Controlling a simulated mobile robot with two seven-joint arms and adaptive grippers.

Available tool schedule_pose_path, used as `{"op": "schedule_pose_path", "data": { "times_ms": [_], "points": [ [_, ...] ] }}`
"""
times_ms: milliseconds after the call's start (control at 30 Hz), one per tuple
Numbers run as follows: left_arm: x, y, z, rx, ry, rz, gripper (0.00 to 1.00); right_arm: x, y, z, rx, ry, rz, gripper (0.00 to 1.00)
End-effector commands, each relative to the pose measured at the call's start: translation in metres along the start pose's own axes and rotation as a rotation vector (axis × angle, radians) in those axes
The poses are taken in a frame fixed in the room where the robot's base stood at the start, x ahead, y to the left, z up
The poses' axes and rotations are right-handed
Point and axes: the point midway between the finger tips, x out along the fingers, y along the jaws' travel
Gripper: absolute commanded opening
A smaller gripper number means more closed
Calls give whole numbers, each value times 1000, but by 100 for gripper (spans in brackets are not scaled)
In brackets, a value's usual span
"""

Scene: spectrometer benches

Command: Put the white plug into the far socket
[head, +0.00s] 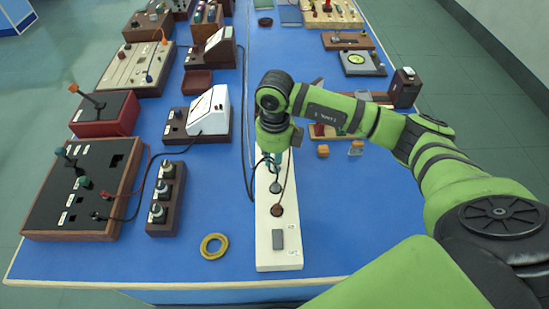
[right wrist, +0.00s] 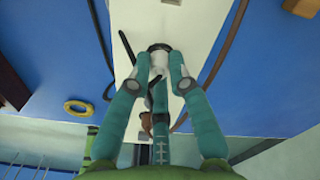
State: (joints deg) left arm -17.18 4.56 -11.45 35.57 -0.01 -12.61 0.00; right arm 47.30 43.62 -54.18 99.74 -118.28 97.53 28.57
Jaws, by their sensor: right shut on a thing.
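My right gripper (head: 270,163) is over the far part of a long white socket strip (head: 278,258). In the right wrist view its teal fingers (right wrist: 160,75) are shut on the white plug (right wrist: 158,61), which has a dark ring at its far end. The plug is over the white strip; I cannot tell whether it touches a socket. The far socket is not clearly visible, as the gripper and arm cover that end. A grey round piece (head: 275,187) and a brown round piece (head: 277,210) sit on the strip nearer to me. My left gripper is out of view.
A black cable and a brown cable run close by the gripper. A yellow ring (head: 214,246) lies left of the strip. A dark block with several knobs (head: 166,200) and a white-faced meter (head: 208,112) stand to the left. The blue bench (head: 350,220) is clear at front right.

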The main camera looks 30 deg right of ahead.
Motion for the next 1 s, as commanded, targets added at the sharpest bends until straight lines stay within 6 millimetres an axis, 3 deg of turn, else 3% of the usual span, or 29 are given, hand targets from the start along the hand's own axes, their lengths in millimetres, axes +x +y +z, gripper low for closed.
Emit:
{"op": "schedule_pose_path", "data": {
  "times_ms": [100, 133, 167, 200, 500, 633, 1000],
  "points": [
    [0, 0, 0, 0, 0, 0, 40, 0, 0, 0, 0, 0, 0, 0],
    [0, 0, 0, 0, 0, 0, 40, 0, 0, 0, 0, 0, 0, 32],
    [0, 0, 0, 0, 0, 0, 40, 0, 0, 0, 0, 0, 0, 44],
    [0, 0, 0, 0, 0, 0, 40, 0, 0, 0, 0, 0, 0, 48],
    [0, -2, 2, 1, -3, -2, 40, -1, 0, 0, 0, 0, 0, 48],
    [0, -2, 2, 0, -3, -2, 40, -10, 0, 1, 0, -3, 0, 48],
    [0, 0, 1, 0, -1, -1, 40, -84, 0, 1, -1, -4, -2, 48]
  ]
}}
